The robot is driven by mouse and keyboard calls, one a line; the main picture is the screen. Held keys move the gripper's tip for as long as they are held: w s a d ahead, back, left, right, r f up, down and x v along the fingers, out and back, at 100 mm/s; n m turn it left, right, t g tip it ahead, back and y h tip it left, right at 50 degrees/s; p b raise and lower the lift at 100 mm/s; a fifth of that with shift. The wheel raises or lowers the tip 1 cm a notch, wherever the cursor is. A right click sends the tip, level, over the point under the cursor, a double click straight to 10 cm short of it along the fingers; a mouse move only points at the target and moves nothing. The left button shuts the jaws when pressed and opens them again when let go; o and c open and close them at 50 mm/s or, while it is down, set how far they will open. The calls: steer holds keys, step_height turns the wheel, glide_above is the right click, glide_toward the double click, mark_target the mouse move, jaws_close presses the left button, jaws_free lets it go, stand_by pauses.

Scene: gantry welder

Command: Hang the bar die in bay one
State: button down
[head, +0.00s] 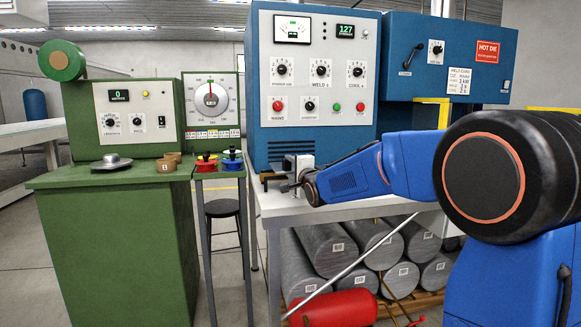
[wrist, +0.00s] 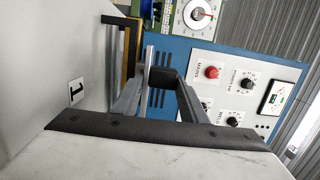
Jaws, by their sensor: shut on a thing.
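My gripper (head: 291,184) is at the left front of the blue welder cabinet (head: 312,90), just above the white bench. It is small and partly hidden there by its own wrist. A pale upright block (head: 301,163) stands right beside it. Whether the die touches the bay is hidden.
Red and blue pots (head: 232,161) stand on a narrow stand. Grey cylinders (head: 325,262) and a red tank (head: 335,309) lie under the bench (head: 345,212).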

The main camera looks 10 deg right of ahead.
steer(key=shift+f, duration=0.85)
steer(key=c, duration=1)
jaws_free()
steer(key=shift+f, duration=0.1)
steer(key=s+d, duration=0.2)
steer(key=s, duration=1.5)
steer(key=s+d+f+n+g+h, duration=0.1)
steer(key=s+f+n+g, duration=0.3)
steer(key=s, duration=0.9)
steer(key=s+d+f+n+g, duration=0.2)
steer(key=s+f+n+g, duration=0.2)
steer(key=s+f+n, duration=0.3)
steer(key=s+d+f+n+g+h, duration=0.1)
steer(key=s+f+n+g, duration=0.4)
steer(key=s+f, duration=0.6)
steer(key=s+d, duration=0.1)
steer(key=s, duration=0.7)
steer(key=shift+s+h, duration=0.3)
